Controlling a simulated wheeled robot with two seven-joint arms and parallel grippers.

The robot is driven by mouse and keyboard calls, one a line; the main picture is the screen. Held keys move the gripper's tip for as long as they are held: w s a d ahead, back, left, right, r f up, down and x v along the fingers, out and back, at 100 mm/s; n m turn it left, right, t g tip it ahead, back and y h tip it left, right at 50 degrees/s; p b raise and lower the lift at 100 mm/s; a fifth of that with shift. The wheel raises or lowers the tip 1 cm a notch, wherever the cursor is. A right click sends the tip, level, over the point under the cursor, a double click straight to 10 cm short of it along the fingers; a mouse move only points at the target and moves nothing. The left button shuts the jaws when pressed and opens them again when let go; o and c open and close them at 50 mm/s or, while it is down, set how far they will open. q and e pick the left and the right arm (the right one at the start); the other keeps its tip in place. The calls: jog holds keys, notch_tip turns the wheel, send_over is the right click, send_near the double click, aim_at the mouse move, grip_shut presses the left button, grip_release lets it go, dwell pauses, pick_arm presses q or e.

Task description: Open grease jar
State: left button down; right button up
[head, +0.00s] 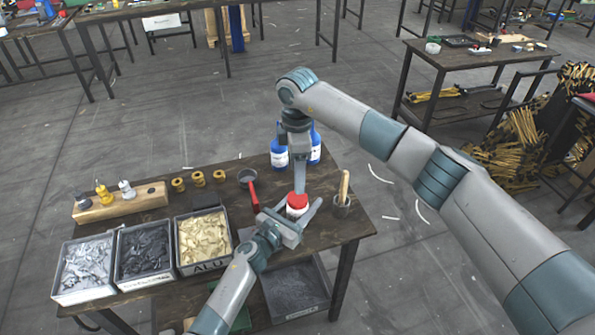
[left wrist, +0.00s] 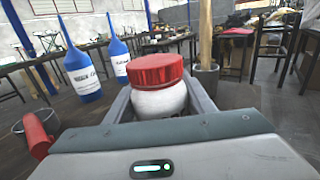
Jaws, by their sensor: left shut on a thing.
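The grease jar (head: 297,211) is a white jar with a red lid (head: 297,199) on the dark table. In the left wrist view the white body (left wrist: 160,102) stands upright between my left fingers, with the red lid (left wrist: 157,70) on top. My left gripper (head: 299,212) is shut on the jar from the near side. My right gripper (head: 300,188) points down from above, its fingertips overlapping the lid's far edge in the head view. Its fingers show edge-on, so their opening is hidden. No right finger shows around the lid in the left wrist view.
Blue bottles (head: 279,155) stand behind the jar. A cup with a wooden handle (head: 344,187) is close on the right, and a red-handled tool (head: 253,196) with a grey cup (head: 247,174) on the left. Parts bins (head: 203,268) fill the table's left front.

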aim_at(297, 197)
jog(key=shift+m, duration=1.2)
jog(key=shift+f, duration=0.1)
jog(key=shift+f, duration=3.9)
jog(key=shift+c, duration=0.3)
jog(key=c, duration=1.1)
jog(key=shift+o, duration=0.2)
